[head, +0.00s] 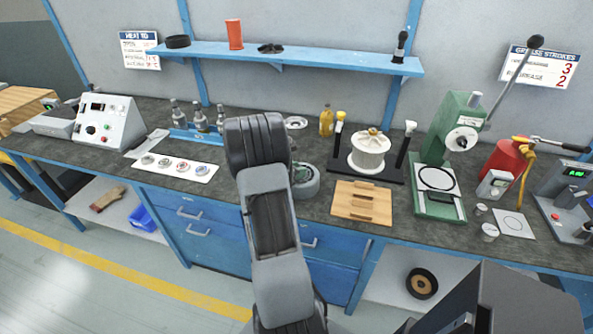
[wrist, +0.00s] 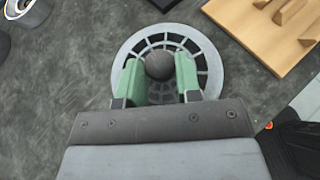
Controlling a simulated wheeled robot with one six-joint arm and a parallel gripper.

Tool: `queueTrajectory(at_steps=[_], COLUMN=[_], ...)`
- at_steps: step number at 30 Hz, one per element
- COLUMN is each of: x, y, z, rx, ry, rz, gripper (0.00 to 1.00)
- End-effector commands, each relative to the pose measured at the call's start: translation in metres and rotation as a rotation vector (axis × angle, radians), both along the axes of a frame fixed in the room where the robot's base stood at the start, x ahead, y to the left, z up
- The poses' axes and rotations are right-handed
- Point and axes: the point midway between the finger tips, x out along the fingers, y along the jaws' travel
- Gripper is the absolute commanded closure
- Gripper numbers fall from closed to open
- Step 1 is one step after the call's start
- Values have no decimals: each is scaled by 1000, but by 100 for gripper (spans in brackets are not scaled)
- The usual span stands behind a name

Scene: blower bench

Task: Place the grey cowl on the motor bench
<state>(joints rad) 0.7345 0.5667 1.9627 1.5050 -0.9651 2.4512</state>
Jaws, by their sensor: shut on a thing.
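The grey cowl (wrist: 208,62) is a round, slotted grille with a dark round knob (wrist: 160,66) at its middle. My gripper (wrist: 159,76) has its green fingers on both sides of the knob, shut on it. In the head view a round grey body (head: 306,184) shows just right of my arm, left of the wooden pegged board; my arm covers part of it. My fingertips are hidden there. I cannot tell whether the cowl rests on something or hangs just above it.
The wooden pegged board (head: 362,203) lies close to the right; it also shows in the wrist view (wrist: 262,30). A white spool (head: 368,155) on a black stand is behind it. A green press (head: 455,140) stands farther right. A card with several rings (head: 175,167) lies left.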

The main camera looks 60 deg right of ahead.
Motion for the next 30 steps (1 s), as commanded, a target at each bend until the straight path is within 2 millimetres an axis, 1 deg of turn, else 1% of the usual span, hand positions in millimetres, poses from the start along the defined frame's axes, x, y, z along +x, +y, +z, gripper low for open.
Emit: queueTrajectory(at_steps=[4, 5, 12, 19, 23, 26, 30], x=[0, 0, 0, 0, 0, 5, 13], y=[0, 0, 0, 0, 0, 12, 36], z=[-4, -3, -3, -2, 4, 7, 19], rx=[-1, 0, 0, 0, 0, -2, -3], ry=[0, 0, 0, 0, 0, -2, -3], rz=[0, 0, 0, 0, -1, 2, 4], gripper=[95, 66, 43, 43, 43, 43, 43])
